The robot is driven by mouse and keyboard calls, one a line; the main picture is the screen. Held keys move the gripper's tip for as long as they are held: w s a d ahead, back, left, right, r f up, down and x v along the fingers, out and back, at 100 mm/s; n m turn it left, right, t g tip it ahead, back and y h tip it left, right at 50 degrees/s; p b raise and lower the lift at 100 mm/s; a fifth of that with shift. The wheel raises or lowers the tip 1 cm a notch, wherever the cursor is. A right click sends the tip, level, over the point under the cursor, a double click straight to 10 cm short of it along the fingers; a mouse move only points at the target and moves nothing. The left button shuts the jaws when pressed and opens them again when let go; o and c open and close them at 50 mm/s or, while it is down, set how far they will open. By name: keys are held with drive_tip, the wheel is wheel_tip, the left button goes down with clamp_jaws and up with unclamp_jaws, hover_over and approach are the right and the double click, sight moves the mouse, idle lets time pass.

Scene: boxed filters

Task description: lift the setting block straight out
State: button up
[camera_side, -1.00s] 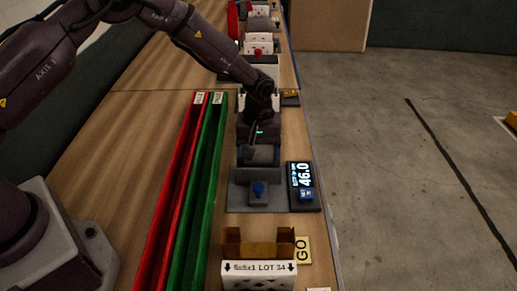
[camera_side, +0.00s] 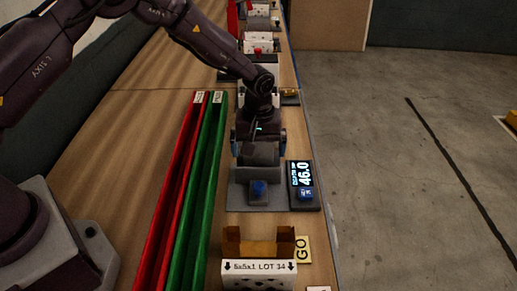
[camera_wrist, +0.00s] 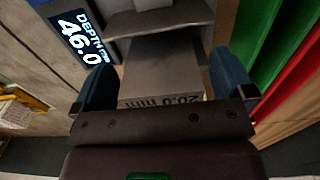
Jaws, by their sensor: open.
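The setting block (camera_wrist: 163,72) is a grey block marked 20.0 mm in the wrist view. In the side view its grey face (camera_side: 262,155) shows below my gripper (camera_side: 259,143), at the back of the grey gauge stand (camera_side: 236,197). In the wrist view my gripper (camera_wrist: 163,75) is open, with one blue finger on each side of the block. A gap shows beside the left finger; contact at the right finger is hard to tell. The block's lower end is hidden.
Green (camera_side: 203,170) and red (camera_side: 172,185) channels run along the left. An open carton (camera_side: 259,268) stands in front, beside a GO card (camera_side: 303,249).

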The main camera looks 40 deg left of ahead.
wheel_tip(320, 180, up, 11)
drive_tip(key=shift+r, duration=0.2)
drive_tip(key=shift+s+r+m, duration=0.1)
drive_tip(key=shift+r+m, duration=0.15)
drive_tip(key=shift+m, duration=0.35)
drive_tip(key=s+a+r+m+t, duration=0.2)
drive_tip(key=s+r, duration=0.3)
drive_tip(key=s, duration=0.4)
drive_tip(key=s+a+r+m+t, duration=0.1)
drive_tip(key=s+a+r+m, duration=0.2)
drive_tip(key=s, duration=0.6)
drive_tip(key=s+a+r+m+t, duration=0.2)
drive_tip(key=s+r, duration=0.6)
drive_tip(key=s, duration=0.1)
drive_tip(key=shift+s+a+m+t, duration=0.2)
drive_tip(key=shift+s+m+t, duration=0.1)
drive_tip(key=shift+s+m, duration=0.1)
